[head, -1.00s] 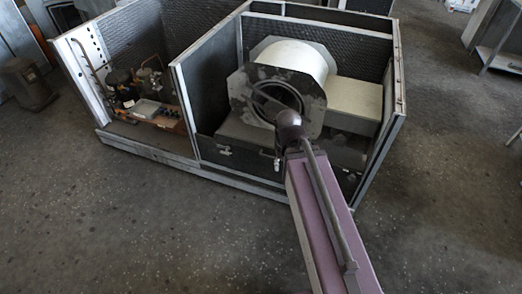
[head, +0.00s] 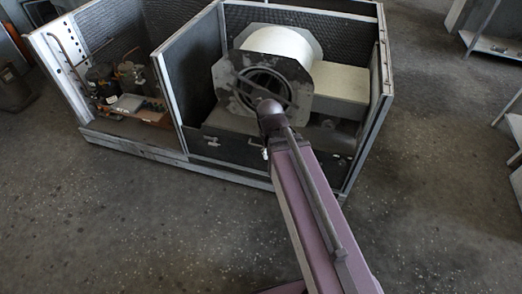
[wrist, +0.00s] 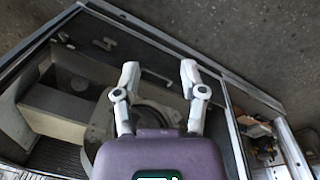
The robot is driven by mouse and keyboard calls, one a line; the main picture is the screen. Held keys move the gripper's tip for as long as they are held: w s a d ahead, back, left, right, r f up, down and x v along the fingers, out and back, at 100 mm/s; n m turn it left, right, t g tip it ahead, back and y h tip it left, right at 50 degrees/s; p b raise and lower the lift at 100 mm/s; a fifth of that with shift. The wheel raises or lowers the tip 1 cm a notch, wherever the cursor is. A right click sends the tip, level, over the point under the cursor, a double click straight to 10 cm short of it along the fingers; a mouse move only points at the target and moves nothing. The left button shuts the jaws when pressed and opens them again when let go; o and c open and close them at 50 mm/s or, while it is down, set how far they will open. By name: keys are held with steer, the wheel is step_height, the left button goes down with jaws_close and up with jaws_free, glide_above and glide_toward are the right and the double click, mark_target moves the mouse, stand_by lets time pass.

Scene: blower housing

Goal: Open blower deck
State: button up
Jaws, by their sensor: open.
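The blower housing is an open metal cabinet (head: 188,104). The blower (head: 262,82), a pale drum with a dark grey face plate, sits in its right compartment above a dark low front panel (head: 228,150) with small latches. My arm reaches over this panel in the head view and hides part of it and the blower's lower front. My gripper (wrist: 160,68) is not visible there. In the wrist view its two pale fingers are apart with nothing between them, above the cabinet's front area. The dark panel (wrist: 88,40) with a latch (wrist: 107,43) also shows there. I cannot tell any contact.
The left compartment holds a compressor (head: 101,84) and copper pipes. A divider wall (head: 168,88) separates the compartments, and a low rail runs along the cabinet's front. The speckled floor (head: 120,220) in front is clear. Metal shelving (head: 492,45) stands at the right.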

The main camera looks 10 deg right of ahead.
steer(key=w+d+f+n+t+h+b, duration=0.1)
steer(key=w+f+h+b, duration=0.1)
steer(key=w+f+b, duration=0.4)
steer(key=w+d+f+n+t+h+b, duration=0.1)
steer(key=w+f+h+b, duration=0.15)
steer(key=f+b, duration=0.6)
steer(key=w+a+f+n+t+h+b, duration=0.3)
steer(key=w+f+b, duration=0.7)
steer(key=b, duration=0.8)
steer(key=w+a+f+n+t+h+b, duration=0.3)
steer(key=w+f+b, duration=0.7)
steer(key=b, duration=0.8)
step_height(320, 180, down, 2)
steer(key=shift+a+f+t+h, duration=0.25)
steer(key=shift+a+t+h, duration=0.4)
steer(key=shift+a+t, duration=0.05)
steer(key=b+x, duration=0.3)
steer(key=x, duration=1)
steer(key=shift+w+d+f, duration=0.1)
steer(key=shift+w+d, duration=0.15)
steer(key=shift+d, duration=0.05)
jaws_close()
